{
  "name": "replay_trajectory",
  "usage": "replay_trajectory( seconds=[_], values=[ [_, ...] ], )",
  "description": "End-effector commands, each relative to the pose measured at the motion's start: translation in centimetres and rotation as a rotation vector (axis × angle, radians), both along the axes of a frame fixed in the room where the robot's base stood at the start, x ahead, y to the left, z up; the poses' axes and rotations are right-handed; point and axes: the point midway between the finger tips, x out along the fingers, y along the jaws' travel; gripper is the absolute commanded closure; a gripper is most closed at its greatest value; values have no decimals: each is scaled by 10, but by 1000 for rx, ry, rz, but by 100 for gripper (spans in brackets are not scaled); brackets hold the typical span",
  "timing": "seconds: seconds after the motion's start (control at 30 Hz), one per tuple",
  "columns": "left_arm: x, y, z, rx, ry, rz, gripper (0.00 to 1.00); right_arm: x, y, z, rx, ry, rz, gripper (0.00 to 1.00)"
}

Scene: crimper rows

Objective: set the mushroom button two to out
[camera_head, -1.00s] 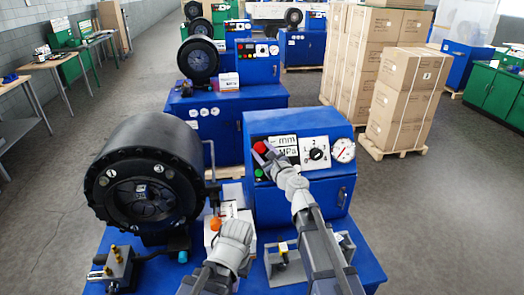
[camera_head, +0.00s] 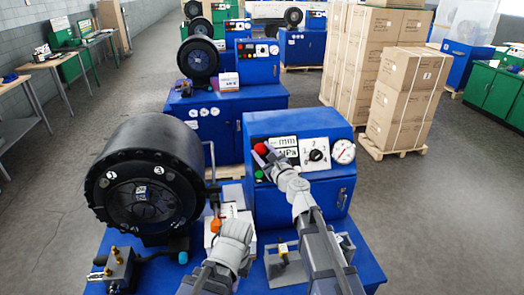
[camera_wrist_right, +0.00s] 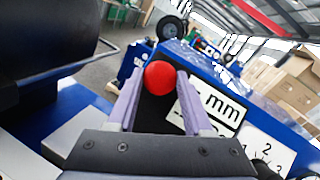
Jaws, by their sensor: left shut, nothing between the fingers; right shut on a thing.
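A red mushroom button (camera_head: 261,149) sits at the upper left of the blue control box's front panel. It also shows in the right wrist view (camera_wrist_right: 160,77), between my right gripper's fingers. My right gripper (camera_head: 267,158) is shut on this red button, with a finger on each side of it. A green button (camera_head: 259,173) lies just below it. My left gripper (camera_head: 217,222) is shut and empty, low at the front, beside an orange part (camera_head: 215,226) on a small white box. I see no number on the red button.
The panel also has a display plate (camera_head: 285,150), a numbered selector knob (camera_head: 316,155) and a gauge (camera_head: 343,152). A large black crimper head (camera_head: 150,185) stands at left. Stacked cartons (camera_head: 408,100) stand behind at right, with open floor around them.

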Motion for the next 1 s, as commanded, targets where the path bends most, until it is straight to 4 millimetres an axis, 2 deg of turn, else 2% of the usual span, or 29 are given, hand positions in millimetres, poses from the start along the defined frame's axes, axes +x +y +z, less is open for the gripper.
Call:
replay_trajectory(
  seconds=[0.13, 0.17, 0.27, 0.53, 0.67, 1.0],
  values=[
    [0, 0, 0, 0, 0, 0, 100, -1, 0, 0, 4, 1, 1, 100],
    [0, 0, 0, 0, 0, 0, 100, -1, 0, 0, 4, 1, 1, 46],
    [0, 0, 0, 0, 0, 0, 100, -1, 0, 0, 4, 1, 0, 36],
    [0, 0, 0, 0, 0, 0, 100, -1, 0, 0, 3, 0, 0, 36],
    [0, 0, 0, 0, 0, 0, 100, -7, -3, 0, 3, 0, 0, 36],
    [0, 0, 0, 0, 0, 0, 100, -54, -22, 0, 3, 1, -1, 36]
  ],
)
